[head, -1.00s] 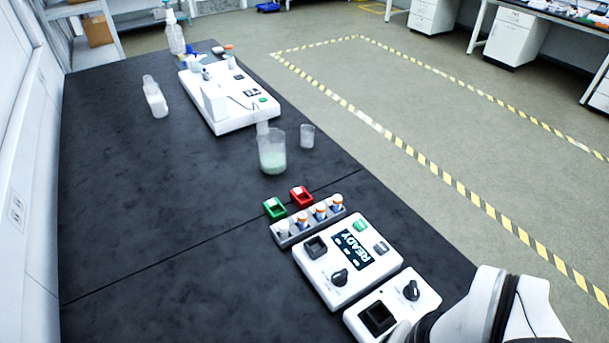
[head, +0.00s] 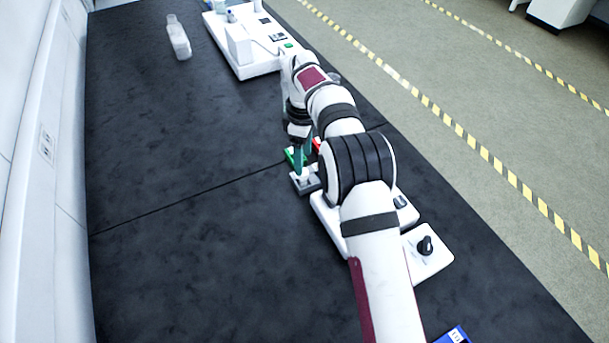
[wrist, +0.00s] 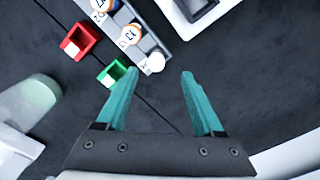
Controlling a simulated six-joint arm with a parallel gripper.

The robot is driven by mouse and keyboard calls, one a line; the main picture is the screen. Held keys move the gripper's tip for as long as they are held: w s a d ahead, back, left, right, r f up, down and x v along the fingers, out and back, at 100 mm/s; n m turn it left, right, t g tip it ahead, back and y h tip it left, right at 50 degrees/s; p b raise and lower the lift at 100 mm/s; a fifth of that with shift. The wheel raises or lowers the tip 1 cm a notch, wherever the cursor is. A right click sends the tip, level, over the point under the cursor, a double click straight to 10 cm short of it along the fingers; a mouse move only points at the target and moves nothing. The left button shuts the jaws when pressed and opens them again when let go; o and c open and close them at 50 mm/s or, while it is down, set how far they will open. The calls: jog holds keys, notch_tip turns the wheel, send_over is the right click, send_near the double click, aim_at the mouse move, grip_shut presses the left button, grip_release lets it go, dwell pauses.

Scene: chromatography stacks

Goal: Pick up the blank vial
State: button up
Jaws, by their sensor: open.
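In the wrist view, a white-capped vial (wrist: 155,62) without an orange label stands at the near end of the grey rack (wrist: 151,43); it looks like the blank vial. Two vials with orange and white markings (wrist: 130,36) stand further along the rack. My gripper (wrist: 160,72) has its teal fingers apart with nothing between them. The white-capped vial lies just ahead of the gap between the tips, closer to the left one. In the head view, my gripper (head: 302,160) hangs over the end of the rack (head: 304,184), and my arm hides most of the vials.
A green holder (wrist: 112,73) and a red holder (wrist: 80,42) sit beside the rack, the green one close to my left fingertip. A beaker (wrist: 28,102) is at the left. A white device (wrist: 190,12) lies beyond the rack.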

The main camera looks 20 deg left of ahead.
aim_at(303, 179)
jog(key=f, duration=0.7)
jog(key=shift+w+a+f, duration=0.1)
jog(key=shift+w+f, duration=0.2)
jog(key=shift+f, duration=0.1)
grip_shut()
